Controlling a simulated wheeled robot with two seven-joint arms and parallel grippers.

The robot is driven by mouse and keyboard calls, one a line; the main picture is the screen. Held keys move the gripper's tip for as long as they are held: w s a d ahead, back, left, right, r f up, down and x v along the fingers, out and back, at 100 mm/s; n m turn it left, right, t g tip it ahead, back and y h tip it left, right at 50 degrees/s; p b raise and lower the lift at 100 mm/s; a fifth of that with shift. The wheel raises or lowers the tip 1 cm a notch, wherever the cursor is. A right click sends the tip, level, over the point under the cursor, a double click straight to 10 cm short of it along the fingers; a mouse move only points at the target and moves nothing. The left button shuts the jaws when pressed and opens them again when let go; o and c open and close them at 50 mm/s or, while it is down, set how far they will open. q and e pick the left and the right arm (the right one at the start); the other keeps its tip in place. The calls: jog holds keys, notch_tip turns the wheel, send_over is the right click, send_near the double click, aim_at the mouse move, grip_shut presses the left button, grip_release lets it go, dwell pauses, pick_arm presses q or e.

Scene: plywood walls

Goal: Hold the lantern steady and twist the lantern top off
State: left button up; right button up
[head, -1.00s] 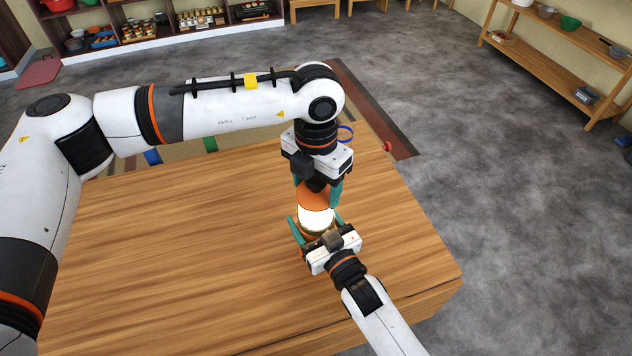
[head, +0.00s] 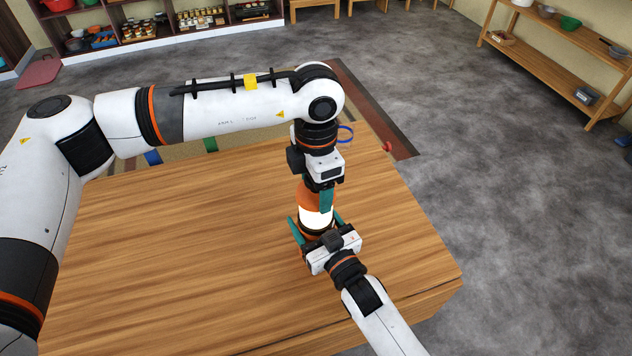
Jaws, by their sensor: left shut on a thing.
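The lantern (head: 315,217) stands upright near the right side of the wooden table, with a glowing white middle and a dark base. Its orange lantern top (head: 309,194) is partly hidden by my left gripper. My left gripper (head: 326,200) points down from above and is shut on the lantern top, one teal finger showing in front of it. My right gripper (head: 318,224) reaches in from the front right. The top and the glowing part appear in line.
The wooden table (head: 170,260) is bare to the left of the lantern. Shelves stand along the back, and a wooden rack (head: 545,65) stands at the right.

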dwell(0.3)
pick_arm(q)
jog(key=shift+m, duration=1.4)
jog(key=m, duration=0.2)
jog(key=shift+m, duration=0.4)
jog(key=o, duration=1.1)
jog(key=shift+r, duration=0.1)
